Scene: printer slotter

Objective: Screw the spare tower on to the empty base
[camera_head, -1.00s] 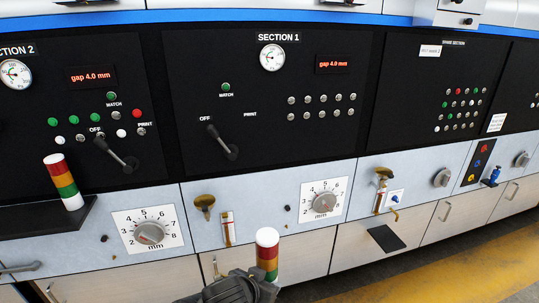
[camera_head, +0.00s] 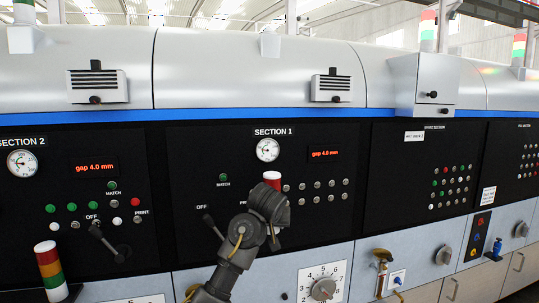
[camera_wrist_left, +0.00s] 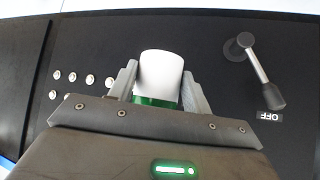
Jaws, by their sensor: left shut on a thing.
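My left gripper (camera_wrist_left: 158,92) is shut on a signal tower, seen in the wrist view as a white cylindrical end (camera_wrist_left: 160,76) with a green band between the fingers. In the head view the held tower (camera_head: 271,176) shows only its white and red end above my arm, in front of the Section 1 panel. The rest of it and the fingers are hidden there. A small white base (camera_head: 270,44) with no tower on it stands on top of the machine, above and apart from the held tower. My right gripper is not in view.
Another tower (camera_head: 50,270) stands at the lower left. Lit towers stand on the machine top at the right (camera_head: 427,28) and far right (camera_head: 519,45). A black-handled lever (camera_head: 213,227) is left of my arm. A grey box (camera_head: 422,85) juts out at the right.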

